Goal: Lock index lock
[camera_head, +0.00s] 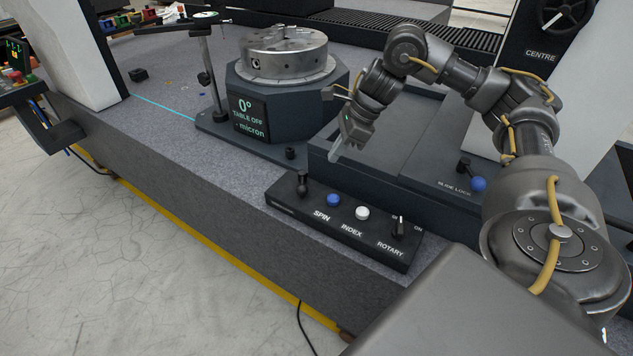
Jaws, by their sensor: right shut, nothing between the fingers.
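A rotary table with a round metal chuck (287,55) sits on a dark octagonal housing (305,112). Its display (249,115) reads 0°, TABLE OFF and micron. A small pale lever (338,92) sticks out at the housing's right side. A black control box (345,229) in front carries an upright black lever (302,184), a blue SPIN button (333,200), a white INDEX button (362,213) and a ROTARY switch (399,226). No label reading index lock is legible. My right gripper (337,153) is shut and empty, above the dark slide block, behind the control box. My left gripper is out of view.
A lever labelled SLIDE LOCK (463,169) and a blue knob (479,184) are at the right. A gauge stand (212,80) rises left of the table. The granite bed (165,125) is mostly clear at left. A CENTRE column (541,54) with a handwheel stands behind.

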